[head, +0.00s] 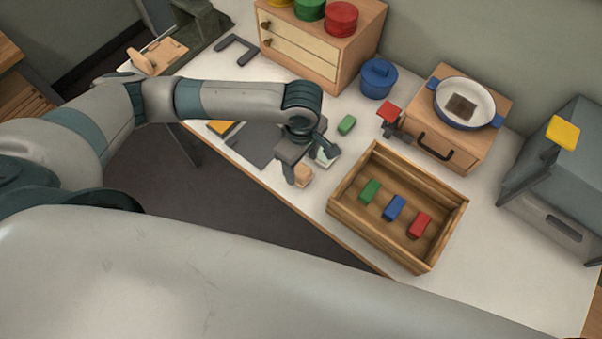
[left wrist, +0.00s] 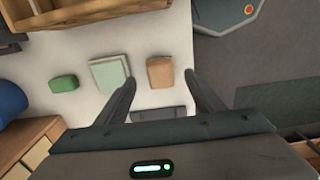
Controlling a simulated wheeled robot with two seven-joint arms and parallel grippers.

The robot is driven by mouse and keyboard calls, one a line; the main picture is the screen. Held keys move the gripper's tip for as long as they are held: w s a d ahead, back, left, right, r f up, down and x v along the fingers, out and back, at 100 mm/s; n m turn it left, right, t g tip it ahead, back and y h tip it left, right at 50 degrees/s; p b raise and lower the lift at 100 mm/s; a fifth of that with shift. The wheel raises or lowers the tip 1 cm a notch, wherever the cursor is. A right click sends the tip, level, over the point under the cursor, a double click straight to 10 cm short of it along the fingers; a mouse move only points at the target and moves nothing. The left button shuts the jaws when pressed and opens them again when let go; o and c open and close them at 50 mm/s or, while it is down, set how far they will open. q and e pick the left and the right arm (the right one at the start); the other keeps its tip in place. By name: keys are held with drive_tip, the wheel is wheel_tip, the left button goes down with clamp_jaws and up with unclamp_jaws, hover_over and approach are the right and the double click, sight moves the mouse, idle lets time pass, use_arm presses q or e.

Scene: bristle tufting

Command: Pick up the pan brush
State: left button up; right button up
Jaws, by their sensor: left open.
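I cannot tell for certain which thing is the pan brush. A small tan block (head: 303,174) lies near the table's front edge, and a pale green block (head: 327,158) lies beside it. My left gripper (head: 309,160) is open and empty, pointing down close to these two blocks. In the left wrist view the tan block (left wrist: 160,72) shows just beyond and between the open fingers (left wrist: 162,88), and the pale green block (left wrist: 110,73) is near the left finger. A brown square piece (head: 460,107) lies in the blue-rimmed pan (head: 439,94). My right gripper is not in view.
A wooden crate (head: 339,208) with green, blue and red blocks stands to the right of the gripper. A green block (head: 347,125), blue pot (head: 378,79) and drawer cabinet (head: 309,50) are behind. A grey machine (head: 556,215) stands at right.

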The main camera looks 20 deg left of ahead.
sight(301, 170)
use_arm(q)
drive_tip(key=shift+f, duration=0.15)
drive_tip(key=shift+f+p, duration=0.3)
drive_tip(key=shift+p, duration=0.05)
wheel_tip(301, 170, down, 3)
drive_tip(key=shift+a+f+p, duration=0.1)
drive_tip(key=shift+p, duration=0.5)
drive_tip(key=shift+f, duration=0.55)
drive_tip(key=c, duration=1.2)
